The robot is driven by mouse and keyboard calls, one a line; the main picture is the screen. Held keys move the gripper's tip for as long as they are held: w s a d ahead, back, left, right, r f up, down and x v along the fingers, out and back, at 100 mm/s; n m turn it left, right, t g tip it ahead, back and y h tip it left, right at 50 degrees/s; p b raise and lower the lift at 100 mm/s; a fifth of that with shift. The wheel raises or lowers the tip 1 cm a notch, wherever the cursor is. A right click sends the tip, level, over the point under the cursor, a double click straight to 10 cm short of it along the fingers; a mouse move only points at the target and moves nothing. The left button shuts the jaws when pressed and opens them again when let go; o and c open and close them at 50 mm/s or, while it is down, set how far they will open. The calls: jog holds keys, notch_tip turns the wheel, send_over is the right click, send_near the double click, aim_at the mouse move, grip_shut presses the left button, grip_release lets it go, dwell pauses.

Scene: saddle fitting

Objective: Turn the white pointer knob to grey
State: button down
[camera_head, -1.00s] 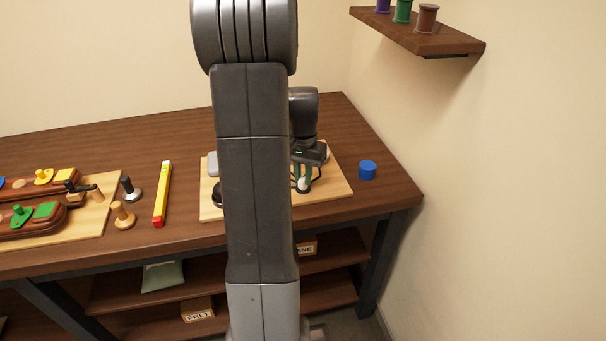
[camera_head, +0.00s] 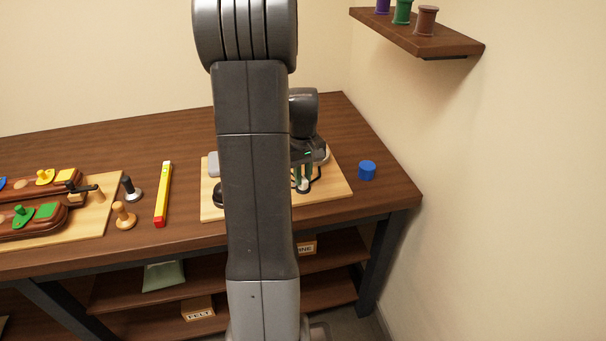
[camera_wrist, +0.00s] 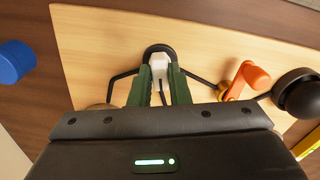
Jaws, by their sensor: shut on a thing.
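The white pointer knob (camera_wrist: 159,68) sits on the light wooden board (camera_wrist: 210,50), with a dark rounded piece around its far end in the wrist view. My gripper (camera_wrist: 158,88) has its green fingers on either side of the knob and is shut on it. In the head view my gripper (camera_head: 302,180) is low over the right part of the board, with the white knob (camera_head: 302,187) showing between the fingertips. No grey mark shows clearly, and I cannot tell which colour the pointer faces. My wrist hides the board nearest to it.
An orange lever-like part (camera_wrist: 250,76) and a black round knob (camera_wrist: 299,95) stand on the board to the right. A blue cylinder (camera_head: 367,170) is on the table right of the board. A yellow and red bar (camera_head: 162,194) lies left of it.

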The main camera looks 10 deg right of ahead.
aim_at(303, 178)
jog(key=n, duration=0.5)
dwell(0.6)
jog(key=c, duration=1.4)
grip_release()
jog(key=shift+o, duration=0.2)
notch_tip(303, 178, up, 14)
